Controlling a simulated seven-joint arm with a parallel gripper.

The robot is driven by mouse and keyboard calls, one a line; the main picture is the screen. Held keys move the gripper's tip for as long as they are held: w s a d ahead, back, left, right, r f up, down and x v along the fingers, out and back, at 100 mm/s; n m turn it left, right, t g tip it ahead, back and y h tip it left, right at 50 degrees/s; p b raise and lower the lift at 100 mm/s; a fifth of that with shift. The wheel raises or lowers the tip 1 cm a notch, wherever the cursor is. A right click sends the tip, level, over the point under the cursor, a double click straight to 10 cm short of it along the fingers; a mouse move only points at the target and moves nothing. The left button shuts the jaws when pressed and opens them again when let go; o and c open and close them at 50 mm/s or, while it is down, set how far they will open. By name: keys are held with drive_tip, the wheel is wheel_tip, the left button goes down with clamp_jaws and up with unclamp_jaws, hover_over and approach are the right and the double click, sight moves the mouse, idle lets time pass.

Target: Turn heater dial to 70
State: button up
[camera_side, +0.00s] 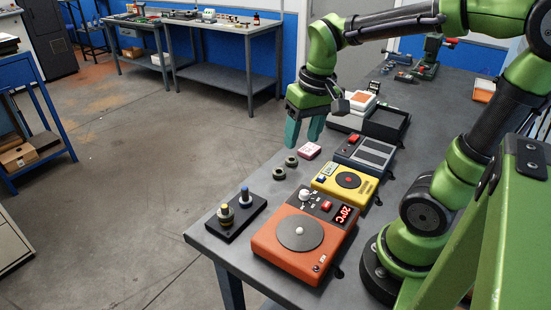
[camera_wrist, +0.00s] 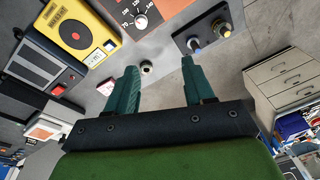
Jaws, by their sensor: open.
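The heater (camera_side: 283,262) is an orange-red box at the near end of the bench, with a round grey plate, a red button and a display (camera_side: 343,214) that reads 20°C. Its white dial (camera_side: 305,195) sits on the dark panel beside the button. In the wrist view the dial (camera_wrist: 141,22) shows at the top edge, with a 70 mark beside it and most of the heater cut off. My gripper (camera_side: 303,138) has teal fingers and hangs open and empty above the bench's left edge, well behind the heater. In the wrist view its fingertips (camera_wrist: 160,64) stand wide apart.
A yellow device (camera_side: 330,186) and a grey device (camera_side: 375,158) stand behind the heater. A black block with two posts (camera_side: 228,222) is left of it. Two small dark rings (camera_side: 285,167) and a pink-white box (camera_side: 308,150) lie near the bench edge. A black tray (camera_side: 397,123) is farther back.

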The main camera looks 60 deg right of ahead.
sight(305, 192)
drive_tip(key=f, duration=0.5)
drive_tip(key=d+f+g, duration=0.1)
drive_tip(key=f, duration=0.4)
drive_tip(key=f+g, duration=0.1)
drive_tip(key=f, duration=0.5)
drive_tip(key=shift+s+d+f, duration=0.1)
drive_tip(key=shift+s+d, duration=0.2)
drive_tip(key=shift+c, duration=0.2)
clamp_jaws()
